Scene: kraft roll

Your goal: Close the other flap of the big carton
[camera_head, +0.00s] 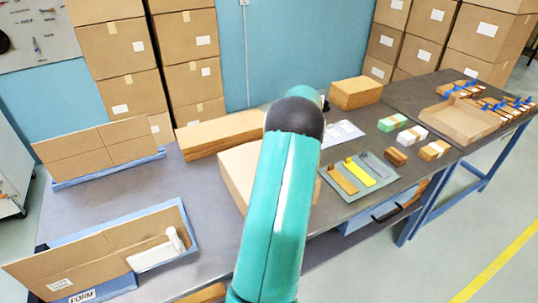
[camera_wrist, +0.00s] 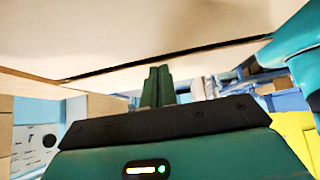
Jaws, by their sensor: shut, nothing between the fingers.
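The big carton (camera_head: 236,172) stands on the grey table in the head view, partly hidden behind my teal arm. Its visible face is plain light cardboard, and I cannot tell from that view how its flaps lie. In the wrist view a broad pale cardboard surface (camera_wrist: 130,30) fills the top of the picture, with a dark narrow gap running slantwise along it. My gripper (camera_wrist: 158,70) shows in the wrist view with its two green fingers together and empty. The fingertips are just below the dark gap; I cannot tell whether they touch the cardboard. My arm hides the gripper in the head view.
A long cardboard stack (camera_head: 222,135) and a small box (camera_head: 356,93) stand behind the carton. A grey-green tray (camera_head: 358,179) with coloured strips lies to the right. Blue holders with flat cartons (camera_head: 100,150) stand at left. The table between is clear.

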